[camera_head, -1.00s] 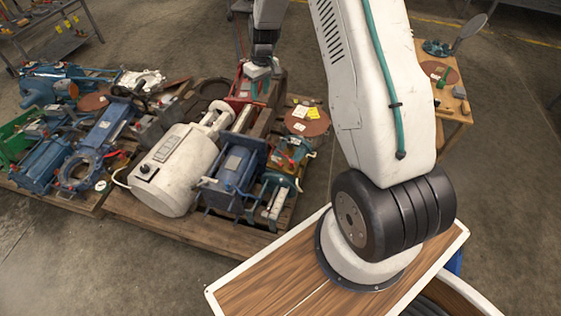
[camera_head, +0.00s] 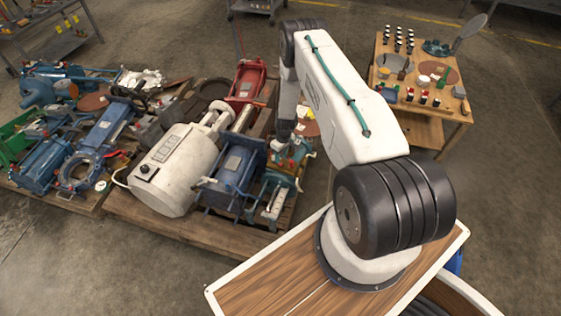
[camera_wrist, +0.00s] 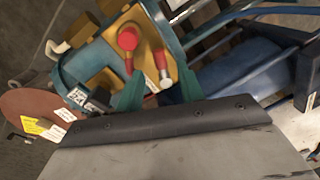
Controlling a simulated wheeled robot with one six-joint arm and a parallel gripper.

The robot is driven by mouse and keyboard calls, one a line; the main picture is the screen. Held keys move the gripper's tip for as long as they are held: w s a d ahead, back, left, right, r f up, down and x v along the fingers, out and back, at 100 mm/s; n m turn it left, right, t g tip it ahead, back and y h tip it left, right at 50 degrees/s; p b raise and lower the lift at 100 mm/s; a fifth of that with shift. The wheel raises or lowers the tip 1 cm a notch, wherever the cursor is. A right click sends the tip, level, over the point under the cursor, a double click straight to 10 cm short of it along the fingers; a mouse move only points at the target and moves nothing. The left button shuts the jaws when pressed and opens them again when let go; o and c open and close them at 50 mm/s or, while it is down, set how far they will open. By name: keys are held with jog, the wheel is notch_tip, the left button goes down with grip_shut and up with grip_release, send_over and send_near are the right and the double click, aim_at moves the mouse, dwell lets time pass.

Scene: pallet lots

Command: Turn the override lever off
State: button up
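A teal unit with brass-coloured parts (camera_wrist: 82,65) fills the upper middle of the wrist view, and it also shows in the head view (camera_head: 291,163) at the pallet's right side. It carries a red round-ended lever (camera_wrist: 128,40) and a red-handled lever with a pale tip (camera_wrist: 162,62). No label tells which is the override lever. The fingers point at the unit just below the two levers; contact cannot be told. In the head view, my gripper (camera_head: 281,144) is small and partly hidden over the unit.
A blue motor unit (camera_head: 233,172) and a white cylinder (camera_head: 178,168) stand left of the teal unit on the wooden pallet (camera_head: 200,233). A red frame (camera_head: 247,82) stands behind. A work table (camera_head: 440,112) is at the right. Floor between pallet and table is clear.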

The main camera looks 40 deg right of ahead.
jog(key=f, duration=0.4)
jog(key=shift+a, duration=0.2)
grip_shut()
